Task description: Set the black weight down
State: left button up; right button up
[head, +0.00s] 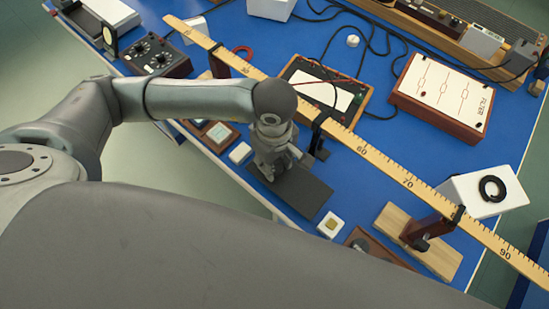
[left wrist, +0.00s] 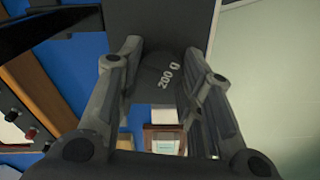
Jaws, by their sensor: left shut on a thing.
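My left gripper (head: 275,172) points down over a dark grey rectangular pad (head: 307,195) at the near edge of the blue bench. In the left wrist view, the fingers of this gripper (left wrist: 165,85) are shut on the black weight (left wrist: 150,82), which is marked "200 g". The dark pad (left wrist: 160,22) shows behind the weight there. In the head view the gripper hides most of the weight, and I cannot tell whether it touches the pad. My right gripper is not in view.
A long wooden ruler (head: 395,172) runs diagonally close behind the gripper, on stands with a wooden foot (head: 432,245). A small white block (head: 330,224) lies right of the pad, another (head: 240,153) left. A FILTER box (head: 442,92) and a white box (head: 470,195) stand farther right.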

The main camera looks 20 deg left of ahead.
aim_at(274, 165)
pick_arm(q)
jog(key=shift+f+b, duration=0.2)
jog(key=shift+b, duration=0.1)
jog(key=o, duration=1.1)
jog(key=shift+r, duration=0.1)
jog(key=shift+o, duration=0.2)
jog(key=shift+r+p, duration=0.2)
jog(key=shift+p, duration=0.1)
notch_tip(274, 165, up, 12)
jog(key=b, duration=0.1)
jog(key=shift+f, duration=0.1)
